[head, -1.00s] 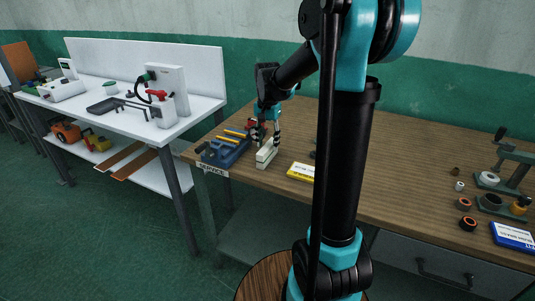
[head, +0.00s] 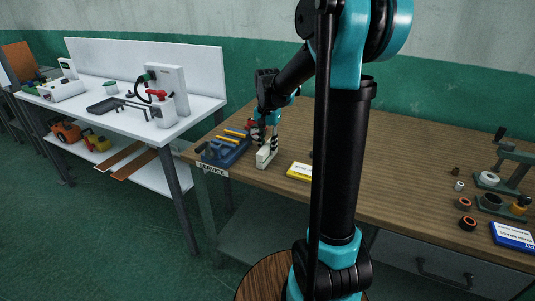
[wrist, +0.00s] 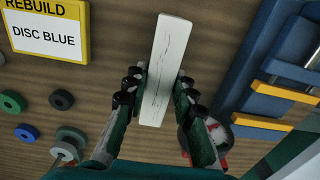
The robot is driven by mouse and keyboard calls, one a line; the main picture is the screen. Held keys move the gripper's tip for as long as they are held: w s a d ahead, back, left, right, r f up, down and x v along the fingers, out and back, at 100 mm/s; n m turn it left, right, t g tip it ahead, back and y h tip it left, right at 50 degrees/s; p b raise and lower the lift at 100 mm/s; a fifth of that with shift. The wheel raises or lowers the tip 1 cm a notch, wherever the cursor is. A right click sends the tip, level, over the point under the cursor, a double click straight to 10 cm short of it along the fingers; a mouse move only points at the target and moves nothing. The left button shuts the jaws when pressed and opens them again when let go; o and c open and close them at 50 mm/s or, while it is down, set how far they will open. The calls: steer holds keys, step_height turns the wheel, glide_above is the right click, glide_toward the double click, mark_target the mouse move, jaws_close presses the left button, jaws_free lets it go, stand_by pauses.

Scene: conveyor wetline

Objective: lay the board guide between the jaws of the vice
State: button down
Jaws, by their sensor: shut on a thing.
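The board guide is a long cream bar (wrist: 165,70) in the middle of the wrist view. In the head view it shows as a pale block (head: 266,157) near the left end of the wooden bench. My gripper (wrist: 160,88) is shut on it, one dark padded finger on each long side; it also shows in the head view (head: 267,141). I cannot tell whether the guide touches the bench. The vice appears to be the blue body with yellow bars (head: 222,152), just left of the guide. In the wrist view its blue body (wrist: 245,95) and steel rods are at the right, apart from the guide.
A yellow-framed card (wrist: 45,32) lies on the bench beside the guide, with several small rings (wrist: 62,99) near it. A red and grey round object (wrist: 205,135) is partly hidden by a finger. A white bench (head: 125,105) stands left, across a gap.

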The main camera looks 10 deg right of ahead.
mark_target(267, 145)
steer(key=shift+r, duration=3.5)
